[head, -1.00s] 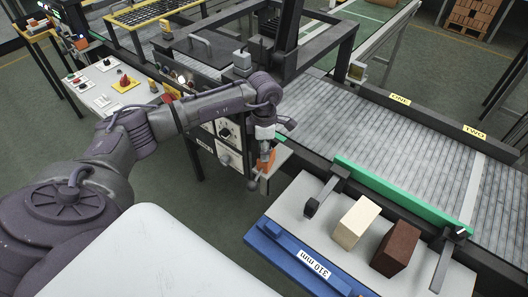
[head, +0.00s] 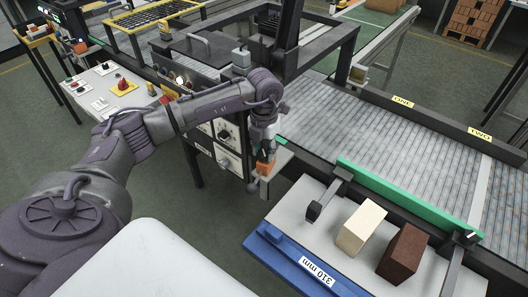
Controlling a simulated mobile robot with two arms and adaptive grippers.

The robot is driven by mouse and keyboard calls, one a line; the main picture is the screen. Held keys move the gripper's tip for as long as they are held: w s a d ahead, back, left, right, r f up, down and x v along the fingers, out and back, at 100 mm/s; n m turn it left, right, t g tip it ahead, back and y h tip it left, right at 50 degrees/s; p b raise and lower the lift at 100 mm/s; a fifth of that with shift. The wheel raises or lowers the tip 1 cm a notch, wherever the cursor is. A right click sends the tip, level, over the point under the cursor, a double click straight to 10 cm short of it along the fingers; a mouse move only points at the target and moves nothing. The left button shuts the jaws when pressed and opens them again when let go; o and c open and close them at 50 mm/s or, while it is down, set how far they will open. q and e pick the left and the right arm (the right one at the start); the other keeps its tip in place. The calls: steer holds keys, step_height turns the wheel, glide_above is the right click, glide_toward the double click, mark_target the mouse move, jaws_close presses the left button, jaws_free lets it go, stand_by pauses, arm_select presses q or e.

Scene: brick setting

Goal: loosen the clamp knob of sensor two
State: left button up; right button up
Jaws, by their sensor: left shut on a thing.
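My left gripper (head: 264,160) points down beside the dark control panel, left of the conveyor. It is shut on a small orange part (head: 265,168) at its fingertips. A grey plate or bracket (head: 279,166) stands just right of it. I cannot make out a clamp knob there; the fingers and wrist cover much of that spot. The yellow labels ONE (head: 403,103) and TWO (head: 480,132) are on the far conveyor rail, well away from the gripper. My right gripper is not in view.
A bench with a blue front edge, marked 310 mm (head: 317,270), holds a cream block (head: 361,228) and a brown block (head: 403,253). A green rail (head: 405,197) separates it from the roller conveyor (head: 365,120). A button panel (head: 110,88) stands at the left.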

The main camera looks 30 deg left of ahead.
mark_target(264, 152)
arm_select(q)
steer(key=shift+r+n, duration=0.1)
steer(key=shift+n, duration=1.5)
steer(key=o, duration=1.1)
steer(key=shift+o, duration=0.2)
step_height(264, 152, up, 12)
steer(key=shift+b, duration=0.3)
steer(key=shift+c, duration=0.2)
